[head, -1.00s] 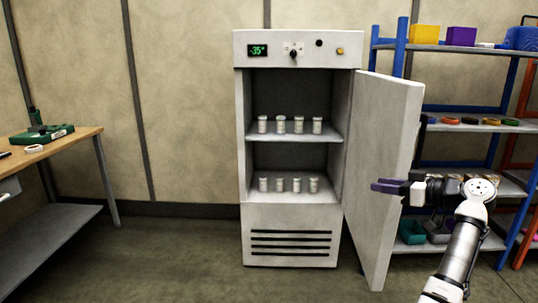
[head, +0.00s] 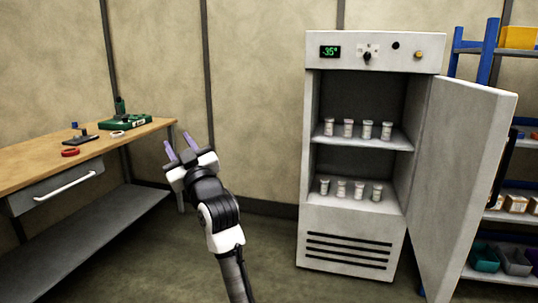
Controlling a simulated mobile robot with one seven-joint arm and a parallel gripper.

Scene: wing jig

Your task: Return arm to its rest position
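My gripper (head: 181,149) is raised in front of the wall, between the workbench and the freezer. Its two purple fingers point up and stand apart, with nothing visible between them. My arm reaches up from the bottom of the picture, left of the middle. The freezer (head: 375,52) stands right of the middle with its door (head: 464,185) swung open to the right. Its display reads about -35. Several white lidded jars stand upright on its upper shelf (head: 385,142) and several more on its lower shelf (head: 385,204).
A blue rack (head: 487,55) with bins stands at the right behind the door. Open floor lies before the freezer.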

